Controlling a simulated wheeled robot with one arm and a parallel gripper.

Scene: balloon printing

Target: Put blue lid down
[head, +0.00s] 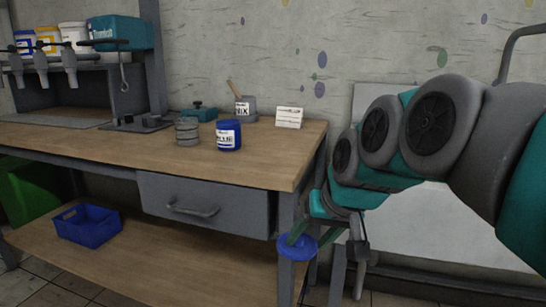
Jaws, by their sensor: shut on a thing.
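The blue lid (285,248) is a round, flat disc, roughly level in the air in front of the bench's right front leg. My gripper (298,238) is shut on it, with part of a finger in front of the lid. The gripper and lid are lower than the bench top and near its right front corner. A blue paint can (229,137) with a white label stands upright on the bench top (268,158) near its right part, up and left of the gripper. The inside of the can is hard to make out.
Stacked grey discs (187,132), a grey mix pot (245,110) with a stick, a teal tool (199,113) and a white card (289,117) stand near the can. Bare wood lies right and front of the can. A blue crate (88,224) sits on the lower shelf.

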